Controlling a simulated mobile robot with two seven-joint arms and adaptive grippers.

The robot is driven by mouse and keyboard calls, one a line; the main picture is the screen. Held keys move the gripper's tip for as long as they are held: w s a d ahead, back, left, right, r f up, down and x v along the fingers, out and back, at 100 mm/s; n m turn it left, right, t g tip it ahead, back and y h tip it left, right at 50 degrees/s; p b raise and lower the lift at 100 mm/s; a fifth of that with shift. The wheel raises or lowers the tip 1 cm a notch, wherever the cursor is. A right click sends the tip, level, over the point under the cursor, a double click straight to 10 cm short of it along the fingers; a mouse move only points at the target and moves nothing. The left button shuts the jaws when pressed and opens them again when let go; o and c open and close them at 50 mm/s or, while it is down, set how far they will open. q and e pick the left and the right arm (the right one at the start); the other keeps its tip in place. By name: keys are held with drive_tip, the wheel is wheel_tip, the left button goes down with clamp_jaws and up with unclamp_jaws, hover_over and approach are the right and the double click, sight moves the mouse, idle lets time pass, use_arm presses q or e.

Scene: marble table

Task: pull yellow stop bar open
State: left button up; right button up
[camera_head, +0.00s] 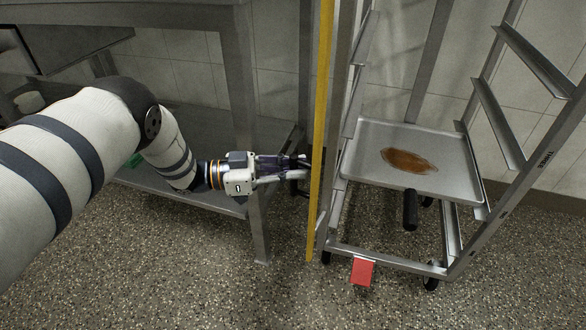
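The yellow stop bar (321,120) is a long, thin upright strip along the left front side of a metal rack (470,235). My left arm comes in from the left, and my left gripper (303,167) points right, with its fingertips just left of the bar. A small gap seems to lie between the tips and the bar, but I cannot tell for sure whether they touch. The spacing of the fingers is too small to read. My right gripper is not in view.
The rack holds a metal tray (365,165) with a brown patch (408,161) on it. A black cylinder (410,210) shows at the tray's front edge. A red tag (362,271) is at the rack's base. A steel table (240,90) with a lower shelf stands left. Speckled floor in front is clear.

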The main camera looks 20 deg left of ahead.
use_arm(q)
drive_tip(key=o, duration=0.4)
drive_tip(key=shift+w+d, duration=0.1)
drive_tip(key=v, duration=1.2)
